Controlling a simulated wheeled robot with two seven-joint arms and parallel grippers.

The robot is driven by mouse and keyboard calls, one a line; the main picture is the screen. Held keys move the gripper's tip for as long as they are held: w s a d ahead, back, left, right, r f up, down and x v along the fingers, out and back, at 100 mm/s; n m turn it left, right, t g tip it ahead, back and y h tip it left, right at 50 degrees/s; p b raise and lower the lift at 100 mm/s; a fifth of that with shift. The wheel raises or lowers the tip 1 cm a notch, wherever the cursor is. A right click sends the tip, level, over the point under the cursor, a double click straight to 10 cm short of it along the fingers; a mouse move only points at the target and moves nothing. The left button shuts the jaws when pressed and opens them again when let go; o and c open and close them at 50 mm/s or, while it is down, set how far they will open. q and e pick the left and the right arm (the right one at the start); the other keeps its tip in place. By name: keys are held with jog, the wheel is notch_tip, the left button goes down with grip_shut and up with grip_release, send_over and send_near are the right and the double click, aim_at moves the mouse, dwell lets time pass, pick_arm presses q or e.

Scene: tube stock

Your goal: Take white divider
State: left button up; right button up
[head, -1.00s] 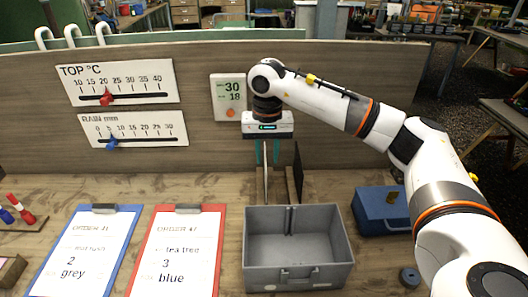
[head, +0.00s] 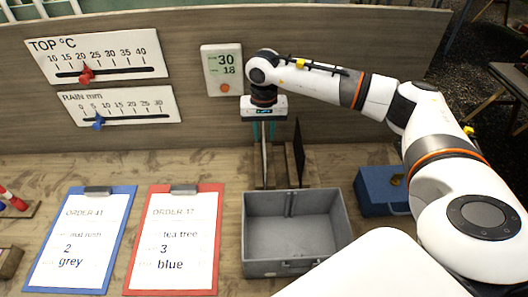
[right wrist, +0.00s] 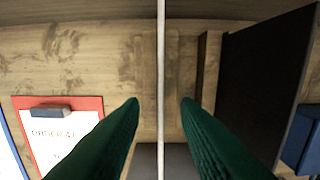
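The white divider (head: 264,165) stands upright in a wooden holder on the table, behind the grey box. My right gripper (head: 265,137) points down over it with green fingers either side of its upper part. In the right wrist view the white divider (right wrist: 161,60) shows edge-on as a thin strip between the open fingertips (right wrist: 160,101), with a visible gap on each side. A black divider (head: 299,156) stands to its right; it also shows in the wrist view (right wrist: 262,85). My left gripper is not in view.
The empty grey box (head: 297,268) stands just in front of the dividers. A blue case (head: 378,193) is to its right. Blue (head: 35,285) and red (head: 135,280) clipboards lie to the left. A wooden panel (head: 350,140) with gauges rises behind.

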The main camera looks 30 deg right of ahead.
notch_tip(320, 180, down, 4)
jog(key=shift+s+f+p, duration=0.1)
jog(key=shift+f+p, duration=0.1)
jog(key=shift+p, duration=0.7)
jog(key=shift+c, duration=0.3)
grip_shut()
